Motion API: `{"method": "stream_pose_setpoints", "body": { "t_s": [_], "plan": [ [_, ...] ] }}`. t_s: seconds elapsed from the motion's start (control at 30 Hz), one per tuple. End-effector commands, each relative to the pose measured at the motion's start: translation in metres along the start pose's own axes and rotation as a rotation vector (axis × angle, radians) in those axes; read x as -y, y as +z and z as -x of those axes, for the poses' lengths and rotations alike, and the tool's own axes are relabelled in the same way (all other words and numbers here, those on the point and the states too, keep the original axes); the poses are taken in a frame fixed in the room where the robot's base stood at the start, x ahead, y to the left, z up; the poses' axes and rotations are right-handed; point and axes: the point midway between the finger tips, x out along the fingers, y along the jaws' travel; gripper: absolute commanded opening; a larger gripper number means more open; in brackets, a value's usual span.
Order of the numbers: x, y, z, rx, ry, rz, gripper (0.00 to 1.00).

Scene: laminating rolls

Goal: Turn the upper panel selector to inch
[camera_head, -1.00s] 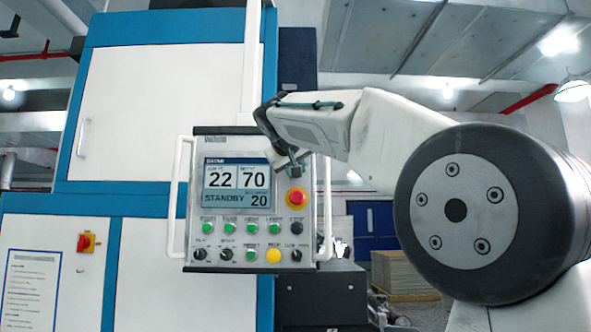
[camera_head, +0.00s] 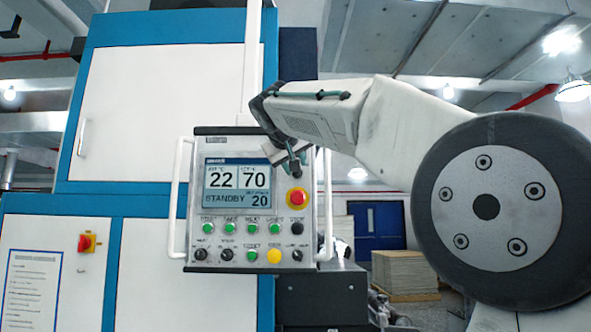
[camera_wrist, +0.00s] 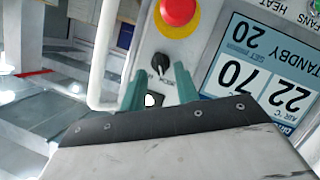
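In the wrist view a black selector knob (camera_wrist: 162,67) sits on the grey panel, beside the red emergency stop (camera_wrist: 178,14). Small labels around the knob are too small to read surely. My gripper (camera_wrist: 158,80) has two teal fingers standing apart, one on each side of the knob's lower area; I cannot tell whether they touch it. A dark square with a white spot (camera_wrist: 153,100) shows between the fingers. In the head view my gripper (camera_head: 297,166) is at the panel's upper right, above the emergency stop (camera_head: 297,197), and hides this selector.
The control panel (camera_head: 188,230) has a display (camera_head: 237,186) reading 22, 70, STANDBY 20. Below are rows of buttons and lower selectors (camera_head: 227,254). White handles (camera_head: 178,200) flank the panel. A red rotary switch (camera_head: 85,242) is on the cabinet. Pallet stacks stand behind.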

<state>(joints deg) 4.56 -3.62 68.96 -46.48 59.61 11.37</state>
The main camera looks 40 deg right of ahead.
Motion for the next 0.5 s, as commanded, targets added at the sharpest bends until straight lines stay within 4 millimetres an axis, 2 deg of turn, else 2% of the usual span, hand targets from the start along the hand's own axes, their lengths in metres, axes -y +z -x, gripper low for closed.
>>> {"method": "stream_pose_setpoints", "body": {
  "t_s": [0.1,0.23,0.5],
  "plan": [
    [0.001,0.0,0.023,-0.002,-0.003,0.001,0.31],
    [0.001,0.0,0.04,-0.001,-0.002,0.002,0.31],
    [0.001,0.0,0.05,0.001,-0.001,0.001,0.31]
  ]
}}
